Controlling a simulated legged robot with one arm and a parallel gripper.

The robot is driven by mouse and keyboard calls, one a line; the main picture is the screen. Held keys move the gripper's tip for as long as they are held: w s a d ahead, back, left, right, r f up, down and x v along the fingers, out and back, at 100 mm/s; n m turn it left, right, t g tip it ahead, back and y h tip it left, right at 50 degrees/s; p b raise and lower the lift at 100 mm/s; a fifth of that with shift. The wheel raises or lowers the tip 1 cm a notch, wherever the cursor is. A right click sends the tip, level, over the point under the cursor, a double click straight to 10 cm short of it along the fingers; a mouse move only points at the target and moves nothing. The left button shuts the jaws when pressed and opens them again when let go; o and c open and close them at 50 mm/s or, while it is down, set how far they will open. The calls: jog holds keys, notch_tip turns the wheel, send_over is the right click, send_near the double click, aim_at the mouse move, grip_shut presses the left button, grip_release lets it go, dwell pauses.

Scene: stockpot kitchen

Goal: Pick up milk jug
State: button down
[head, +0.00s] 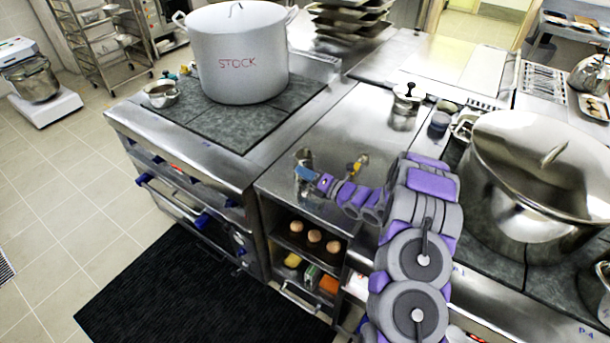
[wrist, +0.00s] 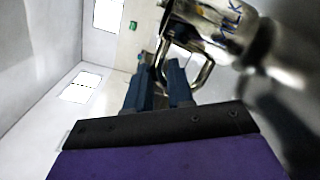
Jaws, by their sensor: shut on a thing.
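The milk jug (wrist: 215,28) is shiny metal with "MILK" written on it, at the top right of the wrist view. Its looped handle comes down between my gripper's blue fingers (wrist: 162,78), which are shut on it. The jug looks tilted in that view. In the head view my gripper (head: 306,173) is at the steel counter between the two stove tops, and the jug (head: 303,156) is a small metal shape just beyond it. I cannot tell whether the jug touches the counter.
A small item with a yellow part (head: 357,165) is right of my gripper. A large STOCK pot (head: 238,60) stands on the left stove, a lidded steel pot (head: 540,165) on the right. A metal canister (head: 406,105) stands behind. Below are shelves with eggs (head: 314,236).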

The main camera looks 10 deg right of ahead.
jog(key=s+d+r+p, duration=0.1)
jog(key=s+d, duration=0.1)
jog(key=s, duration=0.5)
jog(key=s+d+r+p, duration=0.1)
jog(key=s+d+r, duration=0.1)
jog(key=s, duration=0.6)
jog(key=shift+d+r, duration=0.3)
jog(key=shift+d, duration=0.4)
jog(key=shift+w, duration=0.1)
